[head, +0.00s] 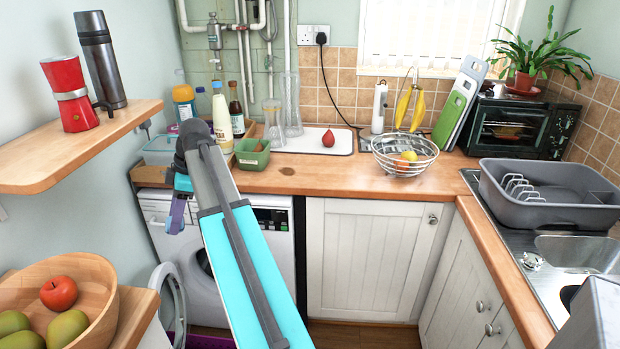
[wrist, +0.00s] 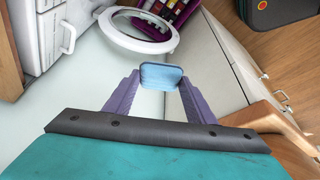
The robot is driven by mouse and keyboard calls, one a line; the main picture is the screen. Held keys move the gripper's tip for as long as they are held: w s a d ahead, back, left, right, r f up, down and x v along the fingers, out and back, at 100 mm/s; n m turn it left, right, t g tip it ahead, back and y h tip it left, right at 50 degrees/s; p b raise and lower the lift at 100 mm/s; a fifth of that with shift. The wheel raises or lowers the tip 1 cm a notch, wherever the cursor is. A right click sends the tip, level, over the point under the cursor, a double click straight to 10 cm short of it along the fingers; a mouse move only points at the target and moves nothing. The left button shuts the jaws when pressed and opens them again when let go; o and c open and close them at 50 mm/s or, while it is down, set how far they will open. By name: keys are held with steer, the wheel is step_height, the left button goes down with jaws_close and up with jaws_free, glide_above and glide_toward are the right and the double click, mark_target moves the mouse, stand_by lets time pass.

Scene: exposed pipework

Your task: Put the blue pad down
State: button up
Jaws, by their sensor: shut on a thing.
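The blue pad (wrist: 161,77) is a small light-blue block with rounded corners in the wrist view. My gripper (wrist: 160,80) has two purple fingers, and they are shut on the pad, one at each side. In the head view my gripper (head: 177,214) hangs in front of the washing machine, below the worktop edge. The pad is hard to make out there. It is held in the air and I see no surface touching it.
The washing machine (head: 265,238) has its round door (head: 168,300) open. The wooden worktop (head: 330,178) has clear room near its front edge, left of the wire fruit basket (head: 404,155). A wall shelf (head: 85,145) and a wooden fruit bowl (head: 95,310) are at left.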

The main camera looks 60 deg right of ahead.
steer(key=s+d+r+m+p, duration=0.1)
steer(key=s+d, duration=0.7)
steer(key=d, duration=0.3)
steer(key=s+d+m+t+h+p, duration=0.1)
steer(key=s+d+m, duration=0.1)
steer(key=s+d, duration=0.6)
steer(key=s+d+r+m+p, duration=0.1)
steer(key=s+d+m, duration=0.1)
steer(key=s+d, duration=0.6)
steer(key=d, duration=0.6)
steer(key=shift+d+r+h, duration=0.3)
steer(key=shift+r, duration=0.05)
steer(key=shift+w+d+f+p, duration=0.25)
steer(key=shift+w+d+p, duration=0.25)
steer(key=shift+w+d, duration=1.25)
steer(key=shift+w+d+f+p, duration=0.2)
steer(key=shift+w+d+p, duration=0.3)
steer(key=shift+w+d, duration=1.25)
steer(key=shift+w+d+f+p, duration=0.25)
steer(key=shift+w+d+p, duration=0.5)
steer(key=shift+d, duration=1.8)
steer(key=shift+w, duration=0.2)
steer(key=shift+w+d, duration=0.25)
steer(key=shift+d, duration=0.1)
steer(key=shift+f+p, duration=0.5)
steer(key=shift+f, duration=1.3)
